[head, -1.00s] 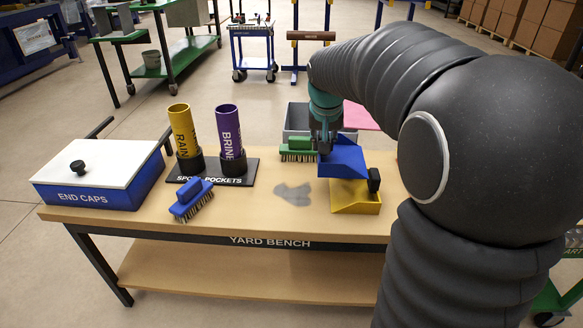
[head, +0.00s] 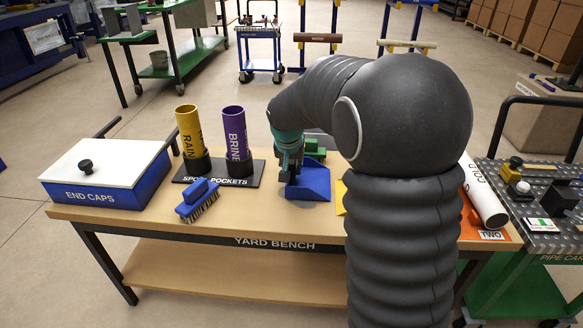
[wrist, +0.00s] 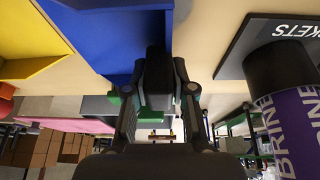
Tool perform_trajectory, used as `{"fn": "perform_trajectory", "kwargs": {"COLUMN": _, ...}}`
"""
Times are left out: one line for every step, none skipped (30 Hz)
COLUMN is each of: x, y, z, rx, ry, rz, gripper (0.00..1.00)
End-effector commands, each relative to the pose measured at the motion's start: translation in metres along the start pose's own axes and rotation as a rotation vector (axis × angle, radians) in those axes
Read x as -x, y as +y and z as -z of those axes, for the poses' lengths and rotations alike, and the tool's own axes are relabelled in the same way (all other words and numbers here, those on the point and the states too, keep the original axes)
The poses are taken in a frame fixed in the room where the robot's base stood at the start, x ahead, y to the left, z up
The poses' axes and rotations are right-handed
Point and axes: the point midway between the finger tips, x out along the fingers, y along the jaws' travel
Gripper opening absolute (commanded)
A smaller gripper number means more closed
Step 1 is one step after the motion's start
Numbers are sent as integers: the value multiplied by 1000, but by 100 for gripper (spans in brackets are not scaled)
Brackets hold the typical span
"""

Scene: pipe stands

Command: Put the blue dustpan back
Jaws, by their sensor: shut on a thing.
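The blue dustpan (head: 315,182) is at the middle of the yard bench (head: 215,226), its pan towards the right. My gripper (head: 291,172) is shut on its handle end, at the pan's left side. The dustpan is at or just above the bench top; I cannot tell whether it touches. The grey dustpan-shaped mark seen earlier on the bench is hidden, with the dustpan over that spot. In the wrist view, the blue pan (wrist: 105,35) fills the upper middle, and the gripper fingers (wrist: 155,88) close on a dark handle.
A yellow dustpan (head: 341,196) is mostly behind my arm. A blue brush (head: 198,201) lies front left; a green brush (head: 315,150) is behind the dustpan. Yellow (head: 189,132) and purple (head: 235,135) pipes stand in the pocket base. The end caps box (head: 105,175) is far left.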

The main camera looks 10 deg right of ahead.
Motion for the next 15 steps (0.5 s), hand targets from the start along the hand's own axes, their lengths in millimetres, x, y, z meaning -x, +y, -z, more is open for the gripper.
{"fn": "perform_trajectory", "kwargs": {"x": -3, "y": 0, "z": -1, "rx": 0, "ry": 2, "rz": 1, "gripper": 0}}
{"fn": "perform_trajectory", "kwargs": {"x": -4, "y": 0, "z": -1, "rx": 0, "ry": 3, "rz": 1, "gripper": 0}}
{"fn": "perform_trajectory", "kwargs": {"x": -4, "y": 0, "z": -1, "rx": 0, "ry": 3, "rz": 1, "gripper": 0}}
{"fn": "perform_trajectory", "kwargs": {"x": -3, "y": 0, "z": -1, "rx": 0, "ry": 3, "rz": 1, "gripper": 0}}
{"fn": "perform_trajectory", "kwargs": {"x": -3, "y": 0, "z": -1, "rx": 0, "ry": 3, "rz": 1, "gripper": 0}}
{"fn": "perform_trajectory", "kwargs": {"x": -3, "y": 0, "z": -1, "rx": 0, "ry": 3, "rz": 1, "gripper": 0}}
{"fn": "perform_trajectory", "kwargs": {"x": -3, "y": 0, "z": -1, "rx": 0, "ry": 3, "rz": 1, "gripper": 0}}
{"fn": "perform_trajectory", "kwargs": {"x": -3, "y": 0, "z": -1, "rx": 0, "ry": 3, "rz": 1, "gripper": 0}}
{"fn": "perform_trajectory", "kwargs": {"x": -4, "y": 0, "z": -1, "rx": 0, "ry": 3, "rz": 1, "gripper": 0}}
{"fn": "perform_trajectory", "kwargs": {"x": -5, "y": 0, "z": -2, "rx": 0, "ry": 3, "rz": 1, "gripper": 0}}
{"fn": "perform_trajectory", "kwargs": {"x": -6, "y": 0, "z": -2, "rx": 0, "ry": 3, "rz": 1, "gripper": 0}}
{"fn": "perform_trajectory", "kwargs": {"x": -7, "y": 0, "z": -2, "rx": 0, "ry": 3, "rz": 1, "gripper": 0}}
{"fn": "perform_trajectory", "kwargs": {"x": -7, "y": 0, "z": -2, "rx": 0, "ry": 2, "rz": 1, "gripper": 29}}
{"fn": "perform_trajectory", "kwargs": {"x": -6, "y": 0, "z": -2, "rx": 0, "ry": 2, "rz": 1, "gripper": 37}}
{"fn": "perform_trajectory", "kwargs": {"x": -6, "y": 0, "z": -2, "rx": 0, "ry": 2, "rz": 1, "gripper": 47}}
